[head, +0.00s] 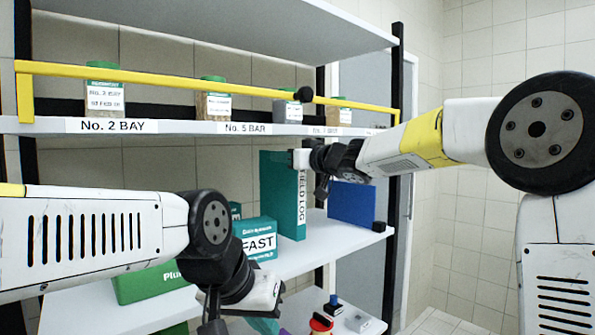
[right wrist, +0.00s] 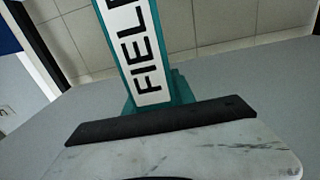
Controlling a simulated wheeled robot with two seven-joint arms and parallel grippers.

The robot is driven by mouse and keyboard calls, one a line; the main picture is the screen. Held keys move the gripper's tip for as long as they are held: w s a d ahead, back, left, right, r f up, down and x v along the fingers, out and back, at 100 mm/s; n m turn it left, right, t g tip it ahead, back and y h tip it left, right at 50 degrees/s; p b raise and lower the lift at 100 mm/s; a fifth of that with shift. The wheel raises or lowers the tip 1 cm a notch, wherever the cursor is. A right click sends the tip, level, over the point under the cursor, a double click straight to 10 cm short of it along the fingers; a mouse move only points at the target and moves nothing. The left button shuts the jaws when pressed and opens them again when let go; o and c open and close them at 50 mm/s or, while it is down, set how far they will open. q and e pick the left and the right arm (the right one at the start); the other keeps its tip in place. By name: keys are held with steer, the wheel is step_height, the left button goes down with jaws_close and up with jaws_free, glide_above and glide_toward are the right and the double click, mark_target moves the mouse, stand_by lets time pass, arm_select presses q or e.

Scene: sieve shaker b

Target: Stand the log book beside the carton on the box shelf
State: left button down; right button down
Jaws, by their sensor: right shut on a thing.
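The teal log book (head: 279,195), with FIELD LOG on its white spine, is upright over the middle shelf (head: 333,238). I cannot tell whether its bottom edge touches the shelf. My right gripper (head: 302,158) is shut on the upper part of its spine side. In the right wrist view the spine (right wrist: 139,48) shows beyond a dark-edged finger. The teal-and-white carton (head: 258,239) marked FAST stands on the shelf to the left of the book, partly hidden by my left arm. My left gripper (head: 268,297) hangs low in front of the shelves; its jaw opening is not clear.
A blue box (head: 351,204) stands to the right of the book. Several labelled jars (head: 213,99) stand on the upper shelf behind a yellow bar (head: 180,80). A black post (head: 391,245) bounds the right end.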

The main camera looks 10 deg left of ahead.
mark_target(285, 170)
steer(key=shift+f, duration=1.85)
steer(key=c, duration=1)
jaws_free()
steer(key=shift+c, duration=0.2)
